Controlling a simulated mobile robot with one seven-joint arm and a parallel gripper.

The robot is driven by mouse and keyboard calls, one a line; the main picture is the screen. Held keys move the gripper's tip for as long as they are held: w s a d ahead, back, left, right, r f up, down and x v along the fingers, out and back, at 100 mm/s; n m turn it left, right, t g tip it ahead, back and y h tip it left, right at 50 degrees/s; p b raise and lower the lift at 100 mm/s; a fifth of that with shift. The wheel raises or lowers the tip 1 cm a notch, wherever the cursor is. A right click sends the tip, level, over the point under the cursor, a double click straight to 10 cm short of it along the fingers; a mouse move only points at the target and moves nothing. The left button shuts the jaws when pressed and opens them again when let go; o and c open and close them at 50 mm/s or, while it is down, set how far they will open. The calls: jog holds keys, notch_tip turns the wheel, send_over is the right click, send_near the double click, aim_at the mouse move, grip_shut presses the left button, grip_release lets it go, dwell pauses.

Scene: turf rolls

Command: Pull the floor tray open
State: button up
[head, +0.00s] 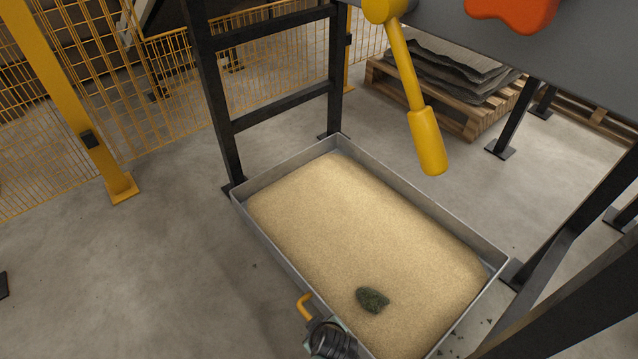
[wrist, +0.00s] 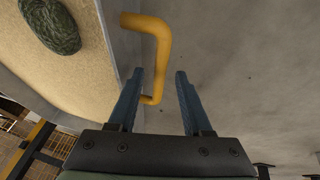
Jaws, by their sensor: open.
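The floor tray (head: 268,235) is a shallow grey metal box of pale granular fill, lying on the concrete floor. Its yellow bar handle (head: 303,305) sticks out from the left long wall. In the wrist view the handle (wrist: 160,50) stands out from the tray wall (wrist: 120,45). My gripper (head: 318,325) is at the handle, partly cut off by the bottom edge of the head view. In the wrist view its two blue fingers (wrist: 159,72) are open, and the handle's bar appears between them. I cannot tell whether they touch it.
A dark green lump (head: 372,300) lies on the fill. Black frame legs (head: 222,100) stand beside the tray. A yellow lever (head: 427,140) hangs above its far side. Bare floor (head: 150,260) is clear on the left, with a yellow mesh fence (head: 180,75) behind.

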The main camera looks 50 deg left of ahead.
grip_shut()
dwell(0.3)
dwell(1.2)
